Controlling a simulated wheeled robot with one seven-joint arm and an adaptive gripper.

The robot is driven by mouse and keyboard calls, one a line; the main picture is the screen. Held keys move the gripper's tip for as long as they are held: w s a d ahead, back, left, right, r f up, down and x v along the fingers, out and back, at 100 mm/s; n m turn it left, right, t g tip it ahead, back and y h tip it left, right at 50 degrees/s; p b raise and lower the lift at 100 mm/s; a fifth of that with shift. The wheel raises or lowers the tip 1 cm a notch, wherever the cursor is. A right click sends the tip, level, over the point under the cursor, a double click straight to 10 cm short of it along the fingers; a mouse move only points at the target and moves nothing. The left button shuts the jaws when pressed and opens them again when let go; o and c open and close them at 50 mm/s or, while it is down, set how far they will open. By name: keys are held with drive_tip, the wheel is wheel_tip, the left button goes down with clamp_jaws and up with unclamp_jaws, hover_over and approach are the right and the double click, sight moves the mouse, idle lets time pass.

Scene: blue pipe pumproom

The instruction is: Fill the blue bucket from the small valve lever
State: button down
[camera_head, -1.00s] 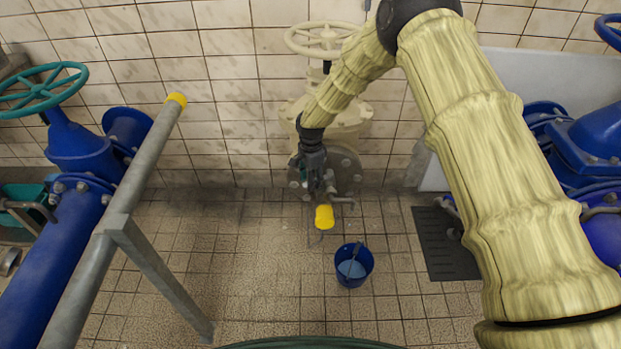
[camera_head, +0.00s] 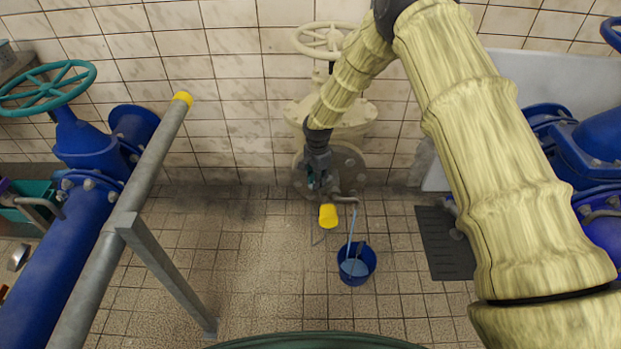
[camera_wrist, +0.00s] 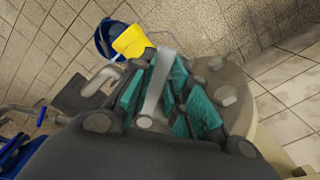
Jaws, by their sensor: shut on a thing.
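My gripper (camera_head: 321,182) is down at the pale pipe flange by the wall. In the wrist view its teal-padded fingers (camera_wrist: 168,98) are shut on the small grey valve lever (camera_wrist: 156,84). The lever is mostly hidden in the head view. A bent spout (camera_head: 345,199) sticks out to the right of my gripper. The blue bucket (camera_head: 356,275) stands upright on the floor below it. A thin pale-blue stream (camera_head: 351,236) runs from the spout into the bucket, where light blue water (camera_head: 354,267) shows. The bucket is partly hidden behind a yellow cap in the wrist view (camera_wrist: 106,38).
The yellow cap (camera_head: 328,216) sits just left of the spout. A grey rail (camera_head: 150,150) and blue pipe (camera_head: 62,250) with a teal handwheel (camera_head: 48,85) stand left. A dark floor grate (camera_head: 444,243) lies right. Floor between rail and bucket is clear.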

drive_tip(key=c, duration=1.4)
unclamp_jaws()
drive_tip(key=shift+o, duration=0.2)
drive_tip(key=shift+r, duration=0.15)
wheel_tip(320, 180, up, 12)
